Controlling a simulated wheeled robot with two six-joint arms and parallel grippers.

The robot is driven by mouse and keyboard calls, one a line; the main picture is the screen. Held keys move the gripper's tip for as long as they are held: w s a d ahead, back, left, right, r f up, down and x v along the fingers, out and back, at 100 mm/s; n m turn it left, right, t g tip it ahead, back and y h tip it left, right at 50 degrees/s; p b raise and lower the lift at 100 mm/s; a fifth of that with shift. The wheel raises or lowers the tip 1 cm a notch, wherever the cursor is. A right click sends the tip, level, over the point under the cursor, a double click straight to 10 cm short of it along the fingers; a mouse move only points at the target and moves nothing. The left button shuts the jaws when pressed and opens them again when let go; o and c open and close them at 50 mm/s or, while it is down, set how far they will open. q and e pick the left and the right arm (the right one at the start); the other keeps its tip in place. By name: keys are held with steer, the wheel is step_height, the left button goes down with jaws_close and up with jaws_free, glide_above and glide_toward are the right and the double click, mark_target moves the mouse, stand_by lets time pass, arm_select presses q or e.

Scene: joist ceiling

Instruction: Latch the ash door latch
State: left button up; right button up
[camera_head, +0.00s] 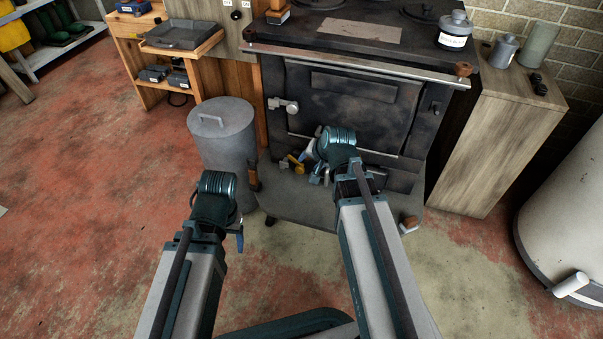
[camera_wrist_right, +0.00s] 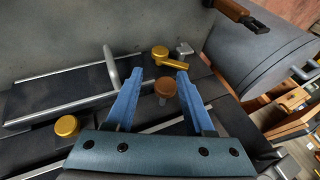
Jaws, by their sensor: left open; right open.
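The ash door (camera_wrist_right: 60,92) is a dark panel with pale metal edges low on the stove; my right arm covers most of it in the head view. A brass latch lever (camera_wrist_right: 178,65) with a round hub lies just beyond my right fingertips, close to a small silver piece. My right gripper (camera_wrist_right: 155,78) is open, its blue fingers on either side of a brown round knob (camera_wrist_right: 166,88), not closed on it. In the head view the right gripper (camera_head: 312,168) is at the stove's lower front, beside a yellow part. My left gripper (camera_head: 238,238) hangs away from the stove, mostly hidden.
The stove's upper door (camera_head: 345,105) has a pale knobbed handle at its left. A grey lidded bin (camera_head: 222,140) stands left of the stove, a wooden cabinet (camera_head: 490,140) right. A grey ledge (camera_head: 300,208) projects below. Floor at left is clear.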

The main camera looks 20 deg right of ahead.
mark_target(300, 169)
steer(key=b+x, duration=0.8)
steer(key=x, duration=0.3)
steer(key=shift+r, duration=0.1)
steer(key=shift+r, duration=0.1)
jaws_close()
